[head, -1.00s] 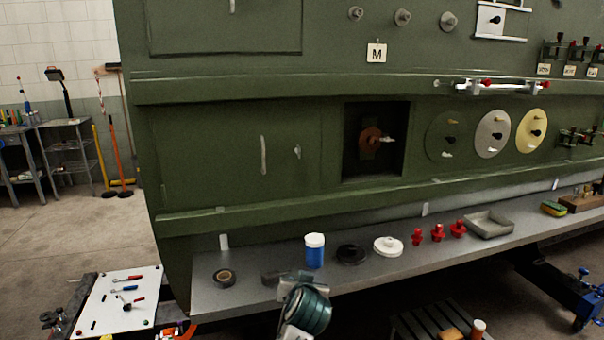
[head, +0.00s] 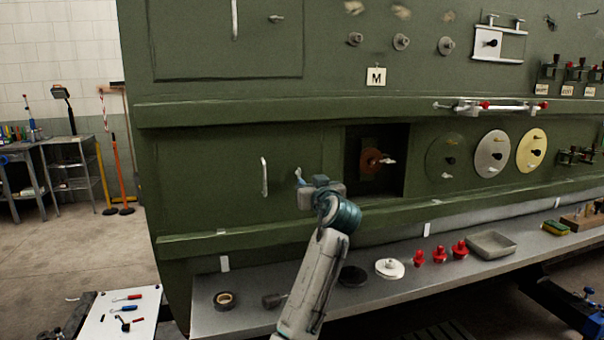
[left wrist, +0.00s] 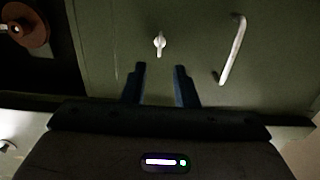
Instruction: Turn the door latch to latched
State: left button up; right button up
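The door latch (left wrist: 160,43) is a small pale turn-handle on the green door panel, seen upright in the left wrist view, just beyond my fingertips. My left gripper (left wrist: 161,76) is open and empty, its two dark blue fingers apart, with the latch in line with the gap and not touched. In the head view my left gripper (head: 301,178) is raised in front of the door and largely covers the latch. A pale bar handle (left wrist: 233,50) on the same door is to the right of the latch in the wrist view; in the head view this handle (head: 264,177) is left of the gripper. My right gripper is not in view.
A dark recess with a red-brown disc (head: 374,160) lies right of the door. Below runs a grey shelf (head: 250,318) with a tape roll (head: 224,300), a white disc (head: 390,268), red knobs and a tray (head: 491,244). A ledge (head: 230,241) juts out below the door.

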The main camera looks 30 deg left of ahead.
aim_at(300, 174)
pick_arm(q)
jog(key=p+x, duration=0.2)
jog(key=x, duration=0.4)
jog(key=shift+a+r, duration=0.1)
jog(key=shift+r, duration=0.05)
jog(key=shift+w+a+f, duration=0.2)
jog(key=shift+w+a, duration=0.3)
jog(key=shift+w, duration=0.05)
grip_shut()
